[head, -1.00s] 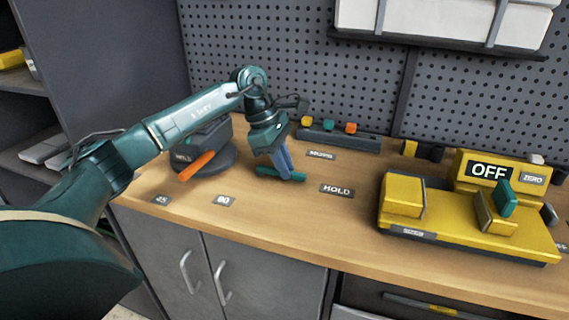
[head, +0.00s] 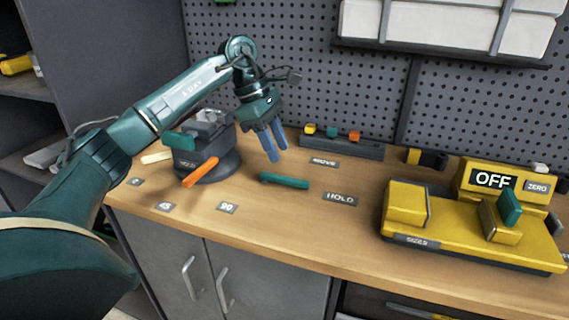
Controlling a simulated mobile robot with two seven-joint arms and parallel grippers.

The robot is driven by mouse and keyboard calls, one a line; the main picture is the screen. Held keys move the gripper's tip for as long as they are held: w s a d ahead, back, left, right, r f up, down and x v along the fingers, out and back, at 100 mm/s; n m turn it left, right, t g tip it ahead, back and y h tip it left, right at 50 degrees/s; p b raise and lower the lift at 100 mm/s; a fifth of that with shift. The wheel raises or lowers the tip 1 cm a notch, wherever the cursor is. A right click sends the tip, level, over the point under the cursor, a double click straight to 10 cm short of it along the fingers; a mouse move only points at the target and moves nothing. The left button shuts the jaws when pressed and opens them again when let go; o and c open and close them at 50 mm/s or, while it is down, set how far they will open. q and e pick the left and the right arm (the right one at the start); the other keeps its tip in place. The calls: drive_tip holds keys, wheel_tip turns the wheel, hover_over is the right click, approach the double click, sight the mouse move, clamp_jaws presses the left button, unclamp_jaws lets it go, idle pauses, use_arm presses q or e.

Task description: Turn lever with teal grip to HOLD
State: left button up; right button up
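A teal bar-shaped grip (head: 284,181) lies low over the bench, left of the HOLD label (head: 341,199). No shaft joining it to anything can be made out. My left gripper (head: 276,154) is above and a little behind the teal grip, fingers pointing down and clear of it. Its two blue fingers stand slightly apart with nothing between them. A dark round-based device (head: 207,166) with an orange handle (head: 200,172), a teal block (head: 180,140) and a cream handle (head: 157,157) stands to the left, partly behind my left arm. My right gripper is not in view.
A yellow machine (head: 470,235) with an OFF display (head: 493,180) fills the bench's right side. A dark rack (head: 341,146) with small coloured blocks stands at the back. Labels 45 (head: 165,206) and 90 (head: 227,208) lie near the front edge.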

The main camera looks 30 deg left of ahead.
use_arm(q)
drive_tip(key=v, duration=0.6)
drive_tip(key=shift+s, duration=0.1)
idle(0.4)
